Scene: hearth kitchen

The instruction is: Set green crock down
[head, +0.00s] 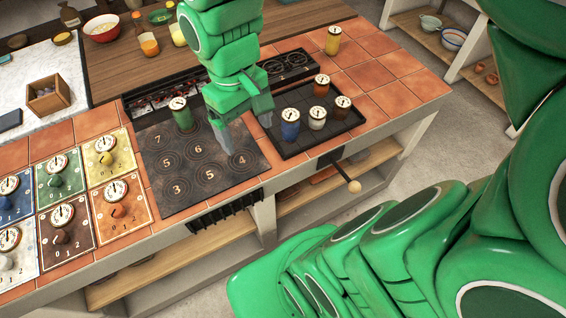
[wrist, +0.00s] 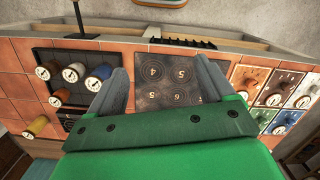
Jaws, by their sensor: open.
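The green crock (head: 183,119) stands upright near the back of the dark numbered hob plate (head: 176,188), to the right of the numeral 7. It has a pale dial on its lid. My gripper (head: 245,128) is open and empty, over the right side of the plate. It is to the right of the green crock and apart from it. In the wrist view my open fingers (wrist: 165,85) frame bare hob plate (wrist: 168,82) with numerals. The green crock does not show in that view.
A black tray (head: 297,150) right of the plate holds several crocks, including a blue one (head: 290,127) close to my gripper. A yellow crock (head: 333,42) stands on the tiles behind. Coloured dial cards (head: 112,160) lie at left. The plate's front is clear.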

